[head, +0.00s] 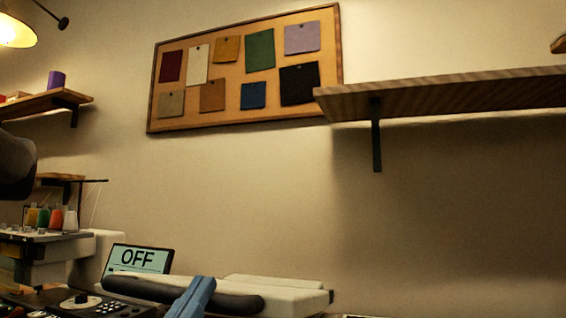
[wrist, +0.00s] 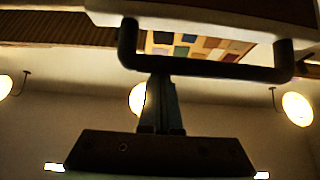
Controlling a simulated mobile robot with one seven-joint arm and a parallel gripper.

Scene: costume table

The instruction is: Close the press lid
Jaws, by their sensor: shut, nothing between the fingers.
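The press lid (head: 285,289) is a pale slab at the bottom of the head view, with a thick black handle (head: 142,288) along its front. How far the lid is open is unclear, since the lower part of the press is out of view. My gripper (head: 193,294) shows as blue-grey fingers in front of the handle. In the wrist view my gripper (wrist: 160,80) is shut and empty, its fingertips overlapping the dark bar handle (wrist: 215,69) under the lid edge (wrist: 200,22). I cannot tell whether they touch it.
A screen (head: 138,260) reading OFF stands behind the press. A control panel with a dial (head: 81,300) is at lower left, near a sewing machine (head: 50,249) with thread spools. A wall shelf (head: 450,93) and a pinboard (head: 230,70) are above. The wall between is bare.

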